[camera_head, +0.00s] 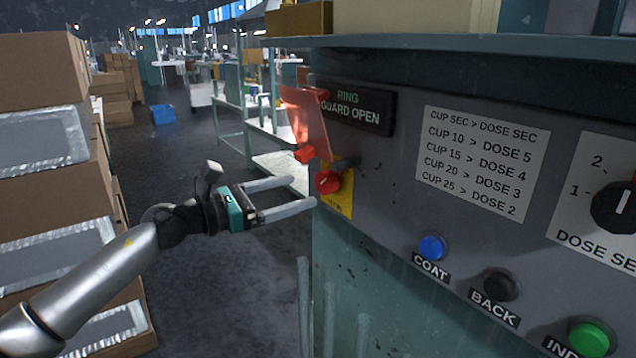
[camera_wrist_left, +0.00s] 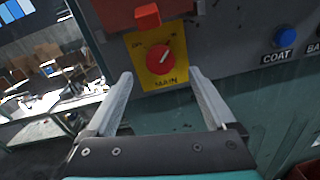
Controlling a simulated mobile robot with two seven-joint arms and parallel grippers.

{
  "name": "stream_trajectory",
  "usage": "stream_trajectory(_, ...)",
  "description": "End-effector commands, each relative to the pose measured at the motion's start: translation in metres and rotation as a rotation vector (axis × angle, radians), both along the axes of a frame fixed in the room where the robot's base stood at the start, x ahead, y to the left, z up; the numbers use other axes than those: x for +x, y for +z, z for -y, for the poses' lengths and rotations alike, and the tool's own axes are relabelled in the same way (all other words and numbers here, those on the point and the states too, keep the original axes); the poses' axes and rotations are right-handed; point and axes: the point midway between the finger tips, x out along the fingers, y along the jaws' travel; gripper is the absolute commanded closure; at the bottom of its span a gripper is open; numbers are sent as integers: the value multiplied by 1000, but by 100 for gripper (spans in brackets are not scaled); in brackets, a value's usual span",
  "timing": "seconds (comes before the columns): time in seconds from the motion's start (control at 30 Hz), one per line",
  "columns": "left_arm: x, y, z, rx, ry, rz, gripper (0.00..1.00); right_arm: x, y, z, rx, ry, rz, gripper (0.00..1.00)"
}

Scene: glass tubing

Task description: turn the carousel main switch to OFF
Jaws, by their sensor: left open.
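The main switch is a red rotary knob (camera_head: 328,182) on a yellow plate (camera_head: 342,196) at the left end of the grey panel. In the left wrist view the red knob (camera_wrist_left: 158,58) shows face-on, with MAIN printed below it; a pale mark on it points to the upper right. The small words above the knob are hard to read. My left gripper (camera_head: 303,192) is open and empty, its fingers pointing at the plate just short of the knob. In the wrist view the fingertips (camera_wrist_left: 161,76) lie either side of and below the knob. My right gripper is not in view.
A red translucent flap (camera_head: 305,112) stands out from the panel above the knob, with a red block (camera_wrist_left: 147,16) at its lower edge. A blue COAT button (camera_head: 432,247), a black BACK button (camera_head: 502,285) and a green button (camera_head: 590,339) lie right. Stacked boxes (camera_head: 45,165) stand left.

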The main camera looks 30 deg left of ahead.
Motion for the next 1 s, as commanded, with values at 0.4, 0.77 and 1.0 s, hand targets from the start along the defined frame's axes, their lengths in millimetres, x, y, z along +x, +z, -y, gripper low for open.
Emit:
stream_trajectory(0.4,39,2,18,-2,2,2,11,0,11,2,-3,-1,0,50)
stream_trajectory(0.77,54,0,26,0,1,0,11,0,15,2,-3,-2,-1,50)
stream_trajectory(1.0,54,0,26,0,1,0,11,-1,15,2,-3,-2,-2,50)
